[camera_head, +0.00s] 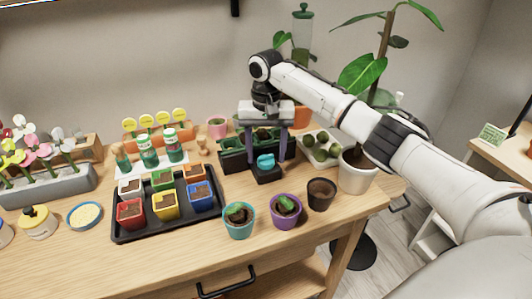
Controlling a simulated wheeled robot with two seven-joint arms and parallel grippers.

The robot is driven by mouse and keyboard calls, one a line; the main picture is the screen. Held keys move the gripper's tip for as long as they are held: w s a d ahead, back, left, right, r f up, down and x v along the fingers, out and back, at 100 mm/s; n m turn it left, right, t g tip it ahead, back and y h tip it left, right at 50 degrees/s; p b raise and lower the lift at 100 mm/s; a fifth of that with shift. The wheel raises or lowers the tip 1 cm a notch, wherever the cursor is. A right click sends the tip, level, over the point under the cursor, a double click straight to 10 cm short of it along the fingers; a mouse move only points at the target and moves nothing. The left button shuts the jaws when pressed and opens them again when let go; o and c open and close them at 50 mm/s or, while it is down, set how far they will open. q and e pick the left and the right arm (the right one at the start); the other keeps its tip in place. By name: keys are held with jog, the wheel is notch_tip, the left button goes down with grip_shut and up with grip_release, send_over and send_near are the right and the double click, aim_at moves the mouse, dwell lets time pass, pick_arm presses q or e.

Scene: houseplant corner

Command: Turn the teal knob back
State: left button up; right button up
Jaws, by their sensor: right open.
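The teal knob (265,161) sits on a small dark box (267,174) near the middle of the wooden table. My right gripper (265,150) points down from above with its two fingers apart. The fingers appear on either side of the knob in the picture, with their tips near its height. I cannot tell whether they touch it. The knob's front face is visible and its far side is hidden. My left gripper is not in view.
A black tray (168,228) with several colored pots stands left of the knob. A teal pot (239,221), a purple pot (286,213) and a dark pot (321,195) stand in front. A white pot (357,172) with a tall plant stands right, under my arm.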

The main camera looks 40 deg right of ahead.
jog(key=shift+f, duration=0.35)
jog(key=c, duration=1.1)
jog(key=n, duration=0.4)
jog(key=shift+n, duration=0.4)
jog(key=n, duration=0.4)
jog(key=shift+n, duration=0.3)
jog(key=n, duration=0.4)
jog(key=shift+w+n, duration=0.1)
jog(key=shift+n, duration=2)
